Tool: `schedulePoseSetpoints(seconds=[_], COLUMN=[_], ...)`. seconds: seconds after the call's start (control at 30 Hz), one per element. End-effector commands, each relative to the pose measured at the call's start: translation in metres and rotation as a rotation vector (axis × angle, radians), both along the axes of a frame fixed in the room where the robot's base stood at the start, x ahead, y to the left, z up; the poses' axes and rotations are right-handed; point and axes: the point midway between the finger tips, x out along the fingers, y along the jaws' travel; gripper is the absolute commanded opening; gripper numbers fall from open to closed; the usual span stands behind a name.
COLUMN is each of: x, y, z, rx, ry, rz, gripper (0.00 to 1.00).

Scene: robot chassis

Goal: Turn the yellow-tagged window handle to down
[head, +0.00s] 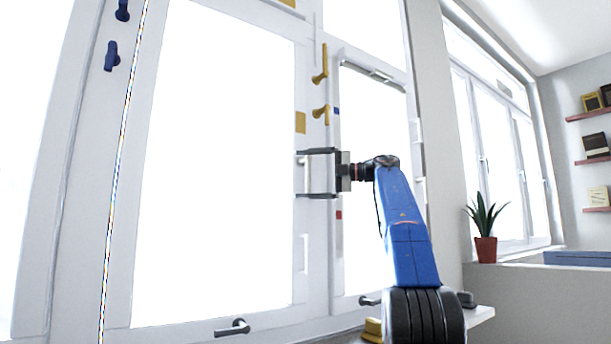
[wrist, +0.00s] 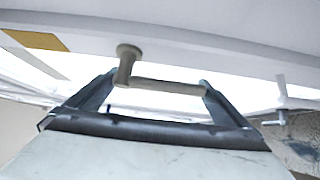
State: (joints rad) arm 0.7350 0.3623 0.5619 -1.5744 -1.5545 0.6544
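A yellow tag (head: 300,122) is on the white window frame, above my gripper; a yellow patch (wrist: 35,40) also shows at upper left in the wrist view. A pale handle (wrist: 165,86) lies between my fingers in the wrist view. Its round base (wrist: 128,50) is on the tag side, and its lever runs along the frame away from the tag, its end close to the right finger. My gripper (head: 300,173) is open, one finger above the other at the frame; it also shows in the wrist view (wrist: 155,92). Firm contact with the lever cannot be told.
Gold handles (head: 322,112) sit above my gripper, beside a small blue tag (head: 337,111). A red tag (head: 339,215) is below. Dark blue handles (head: 112,56) are at upper left. A grey handle (head: 233,328) is at the bottom. A potted plant (head: 486,248) stands at right.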

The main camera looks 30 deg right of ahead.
Motion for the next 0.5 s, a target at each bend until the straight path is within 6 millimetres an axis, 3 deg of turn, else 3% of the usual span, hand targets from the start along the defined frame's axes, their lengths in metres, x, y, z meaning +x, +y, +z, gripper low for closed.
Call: schedulePoseSetpoints(seconds=[0.27,0.5], x=[-0.019,-0.051], y=[-0.021,-0.057], z=[0.0,-0.001], rx=[0.001,0.001], ry=[-0.001,0.001], rz=[-0.003,-0.004], gripper=[1.0,1.0])
